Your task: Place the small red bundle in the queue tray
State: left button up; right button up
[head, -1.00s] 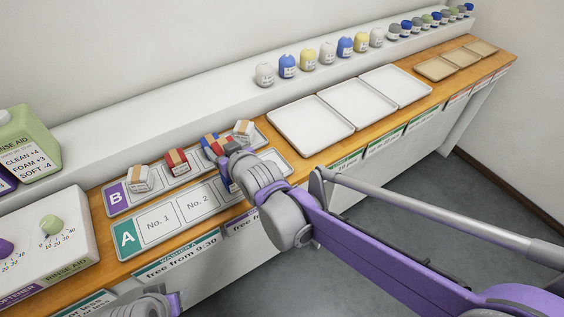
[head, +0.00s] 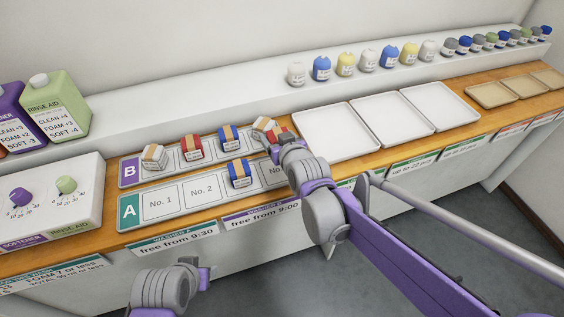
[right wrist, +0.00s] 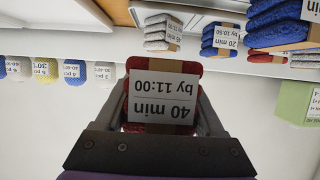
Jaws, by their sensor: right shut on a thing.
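My right gripper (head: 277,148) is shut on a small red bundle (head: 283,134) over the right end of the two lettered trays. In the right wrist view the held bundle (right wrist: 195,68) has a white label reading "40 min by 11:00". Another red bundle (head: 192,148) rests in tray B (head: 130,171), among white and blue bundles. Tray A (head: 152,219), in front of it, holds a blue bundle (head: 240,174) right of No. 2. I cannot tell which tray is the queue tray. My left gripper (head: 205,279) is low at the counter's front; its jaws are unclear.
Three empty white trays (head: 335,143) lie to the right, with brown trays (head: 492,98) beyond them. Small coloured containers (head: 345,66) line the raised ledge. A white dial box (head: 40,222) and a green bottle (head: 60,106) stand at the left.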

notch_tip(320, 180, down, 4)
jog(key=shift+a+f, duration=0.1)
jog(key=shift+f+b, duration=0.55)
jog(key=shift+f, duration=1.3)
jog(key=shift+f, duration=0.1)
jog(key=o, duration=1.4)
jog(key=shift+s+r, duration=0.2)
jog(key=shift+r, duration=0.05)
jog(key=p+v, duration=0.1)
jog(key=v, duration=1)
jog(key=shift+s+d+r, duration=0.15)
jog(key=shift+s+d, duration=0.1)
jog(key=shift+s, duration=0.05)
